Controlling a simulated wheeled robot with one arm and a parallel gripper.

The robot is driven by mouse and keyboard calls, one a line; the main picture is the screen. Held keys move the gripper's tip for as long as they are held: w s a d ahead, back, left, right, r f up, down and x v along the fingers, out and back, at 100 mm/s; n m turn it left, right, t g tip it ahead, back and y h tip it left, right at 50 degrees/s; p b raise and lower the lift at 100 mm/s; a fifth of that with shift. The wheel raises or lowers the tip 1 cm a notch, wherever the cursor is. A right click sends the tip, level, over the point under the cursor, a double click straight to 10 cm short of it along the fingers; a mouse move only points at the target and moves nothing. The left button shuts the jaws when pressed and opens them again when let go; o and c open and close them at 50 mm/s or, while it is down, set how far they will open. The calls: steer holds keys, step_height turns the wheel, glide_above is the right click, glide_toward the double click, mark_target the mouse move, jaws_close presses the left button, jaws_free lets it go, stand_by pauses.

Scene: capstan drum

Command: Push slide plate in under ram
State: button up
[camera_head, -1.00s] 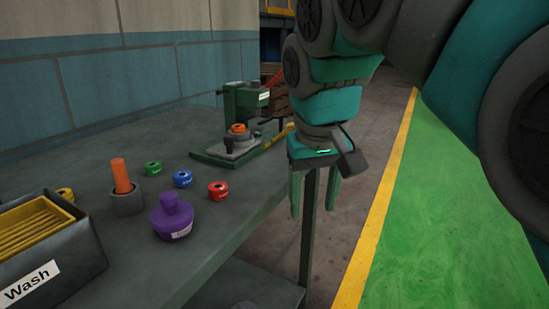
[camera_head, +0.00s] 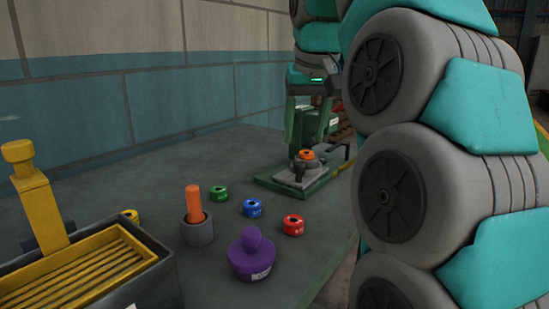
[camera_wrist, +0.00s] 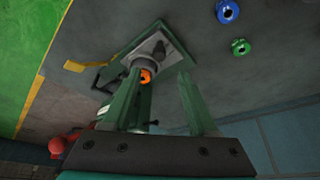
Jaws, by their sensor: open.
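The green press (camera_head: 315,125) stands at the back of the bench. Its grey slide plate (camera_head: 291,179) lies on a green base (camera_head: 330,177) and carries a round holder with an orange ring (camera_head: 307,155). In the wrist view, the slide plate (camera_wrist: 166,46) and orange ring (camera_wrist: 146,76) lie beyond my fingers. My gripper (camera_head: 306,143) hangs by the press, its fingers overlapping the press in the head view. In the wrist view my gripper (camera_wrist: 158,77) is open with nothing between its jaws. The ram is mostly hidden. I cannot tell whether a finger touches the press.
A green ring (camera_head: 218,193), a blue ring (camera_head: 252,207), a red ring (camera_head: 293,225), a purple knobbed piece (camera_head: 252,256) and a grey cup with an orange rod (camera_head: 194,205) stand nearer. A wash bin (camera_head: 150,290) is at front left. A wall (camera_head: 160,95) lies behind.

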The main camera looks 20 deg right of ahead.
mark_target(299, 164)
steer(key=shift+b+x, duration=0.4)
steer(key=shift+x, duration=3.35)
jaws_close()
